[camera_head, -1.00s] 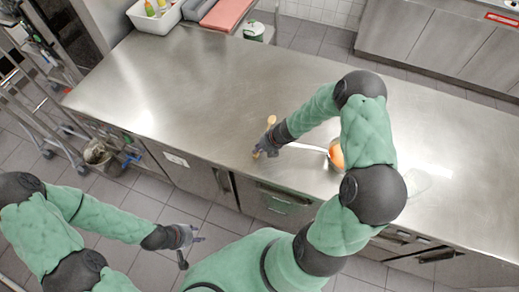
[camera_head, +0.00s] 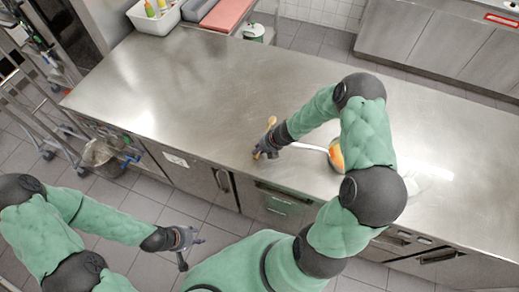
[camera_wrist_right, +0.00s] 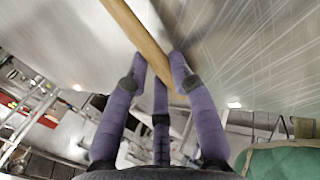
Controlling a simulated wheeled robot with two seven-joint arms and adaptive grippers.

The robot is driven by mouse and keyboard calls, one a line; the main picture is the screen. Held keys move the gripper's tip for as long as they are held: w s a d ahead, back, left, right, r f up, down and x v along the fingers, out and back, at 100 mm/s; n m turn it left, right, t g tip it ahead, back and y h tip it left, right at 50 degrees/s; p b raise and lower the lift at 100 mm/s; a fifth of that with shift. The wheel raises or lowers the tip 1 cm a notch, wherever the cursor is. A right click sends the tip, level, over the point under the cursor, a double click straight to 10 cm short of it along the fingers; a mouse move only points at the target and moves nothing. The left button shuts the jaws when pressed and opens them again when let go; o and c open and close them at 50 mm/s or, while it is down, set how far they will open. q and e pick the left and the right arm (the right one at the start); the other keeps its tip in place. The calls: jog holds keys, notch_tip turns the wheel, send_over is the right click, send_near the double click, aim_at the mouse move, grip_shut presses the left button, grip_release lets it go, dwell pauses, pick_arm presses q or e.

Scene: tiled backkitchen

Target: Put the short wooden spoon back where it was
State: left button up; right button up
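The short wooden spoon (camera_wrist_right: 138,28) shows in the right wrist view as a pale wooden shaft slanting between my fingers. In the head view one tan end (camera_head: 271,120) shows just beyond my right gripper, near the counter's front edge. My right gripper (camera_head: 262,153) has its purple fingers close on both sides of the shaft; in the right wrist view the fingertips (camera_wrist_right: 160,68) look to touch it. Its middle is hidden by the gripper in the head view. My left gripper (camera_head: 190,240) hangs empty in front of the counter, fingers apart.
A pan with orange contents (camera_head: 337,155) sits on the steel counter (camera_head: 190,80), partly behind my right arm, its pale handle reaching toward my right gripper. A white bin with bottles (camera_head: 155,20) and a red board (camera_head: 226,14) are at the back. The counter's left half is clear.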

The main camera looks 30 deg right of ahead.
jog(key=shift+s+f, duration=0.1)
jog(key=shift+f, duration=0.35)
jog(key=shift+a+r, duration=0.1)
